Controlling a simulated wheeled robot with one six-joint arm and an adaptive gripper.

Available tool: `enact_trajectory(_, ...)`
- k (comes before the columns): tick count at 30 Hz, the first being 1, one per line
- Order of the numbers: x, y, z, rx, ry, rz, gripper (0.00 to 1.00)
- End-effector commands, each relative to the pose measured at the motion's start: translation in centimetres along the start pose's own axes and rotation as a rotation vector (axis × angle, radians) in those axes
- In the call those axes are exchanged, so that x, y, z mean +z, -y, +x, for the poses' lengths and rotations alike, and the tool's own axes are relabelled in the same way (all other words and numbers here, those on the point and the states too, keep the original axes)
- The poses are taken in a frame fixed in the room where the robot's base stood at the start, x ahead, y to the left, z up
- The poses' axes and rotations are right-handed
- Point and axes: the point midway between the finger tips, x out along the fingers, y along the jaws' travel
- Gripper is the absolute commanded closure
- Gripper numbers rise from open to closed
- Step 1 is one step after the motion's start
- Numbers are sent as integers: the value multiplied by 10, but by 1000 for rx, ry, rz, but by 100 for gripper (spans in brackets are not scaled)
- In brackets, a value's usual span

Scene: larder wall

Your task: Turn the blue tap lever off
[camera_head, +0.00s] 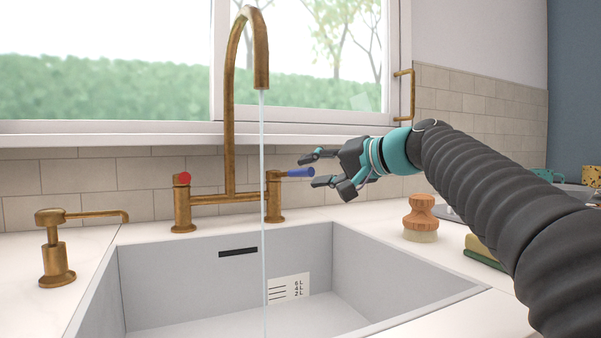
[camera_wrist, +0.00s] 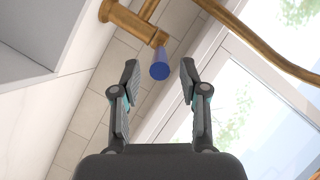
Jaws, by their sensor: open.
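The blue tap lever (camera_head: 300,172) sticks out to the right from the right-hand valve of the brass tap (camera_head: 231,120). A thin stream of water (camera_head: 262,220) falls from the spout into the sink. My gripper (camera_head: 312,170) is open beside the lever, its fingertips close to the lever's free end. In the wrist view the end of the blue lever (camera_wrist: 160,70) shows between the two open fingers (camera_wrist: 160,75), near their tips. I cannot tell whether a finger touches it. The red-ended handle (camera_head: 184,178) is on the left valve.
The grey sink (camera_head: 195,290) lies below the tap. A brass soap dispenser (camera_head: 56,250) stands at the left. A wooden brush (camera_head: 421,218) and a sponge (camera_head: 484,248) are on the right counter. The window sill (camera_head: 100,134) and tiled wall are behind.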

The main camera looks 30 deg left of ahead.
Motion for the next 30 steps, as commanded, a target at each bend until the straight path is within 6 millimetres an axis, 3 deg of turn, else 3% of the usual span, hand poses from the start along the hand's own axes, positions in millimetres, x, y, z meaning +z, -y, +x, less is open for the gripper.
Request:
enact_trajectory(3,0,0,19,0,1,0,56)
enact_trajectory(9,-1,0,38,1,-1,0,56)
enact_trajectory(20,-1,-1,42,2,-2,0,56)
enact_trajectory(26,-1,-1,42,2,-2,0,100)
enact_trajectory(30,-1,-1,42,2,-2,0,100)
